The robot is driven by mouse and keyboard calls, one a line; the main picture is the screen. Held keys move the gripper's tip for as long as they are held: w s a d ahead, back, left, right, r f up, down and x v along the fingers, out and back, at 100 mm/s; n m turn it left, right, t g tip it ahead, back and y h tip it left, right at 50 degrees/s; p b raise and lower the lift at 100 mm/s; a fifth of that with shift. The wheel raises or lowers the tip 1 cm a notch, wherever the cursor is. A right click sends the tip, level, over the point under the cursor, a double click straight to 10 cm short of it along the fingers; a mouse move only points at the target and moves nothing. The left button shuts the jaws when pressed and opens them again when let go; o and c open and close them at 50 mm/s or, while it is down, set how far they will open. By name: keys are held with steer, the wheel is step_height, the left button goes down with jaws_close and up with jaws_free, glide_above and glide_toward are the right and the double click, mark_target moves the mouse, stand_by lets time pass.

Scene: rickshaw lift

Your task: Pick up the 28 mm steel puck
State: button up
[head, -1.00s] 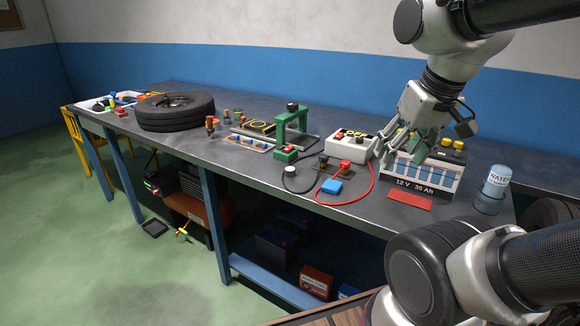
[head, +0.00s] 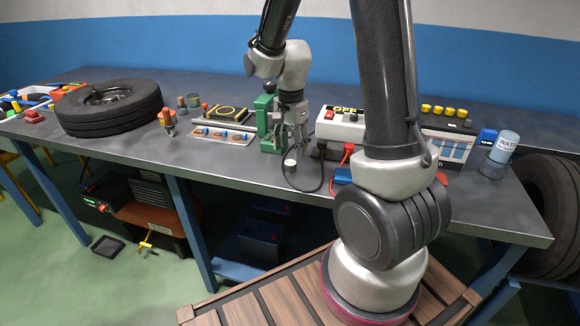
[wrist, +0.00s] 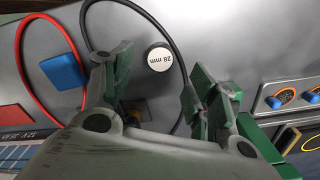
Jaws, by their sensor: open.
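The steel puck (head: 290,166) is a small light cylinder standing on the workbench near its front edge. In the wrist view its white round top (wrist: 158,58), marked 28 mm, shows between and beyond the fingers. My gripper (head: 289,142) is above the bench, just behind and over the puck in the head view. In the wrist view my gripper (wrist: 162,85) is open and empty, with one green-padded finger on each side of the puck's line. The fingers look apart from the puck.
A black cable (wrist: 176,31) loops around the puck. A green press frame (head: 265,108) stands close left of my gripper. A white switch box (head: 341,124) is to the right, with a blue block (wrist: 63,71) and red cable nearby. A tyre (head: 108,107) lies farther left.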

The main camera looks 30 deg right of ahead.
mark_target(291, 162)
step_height(291, 162, down, 6)
steer(key=shift+r, duration=0.25)
steer(key=c, duration=1.3)
steer(key=shift+o, duration=0.2)
steer(key=shift+r, duration=0.1)
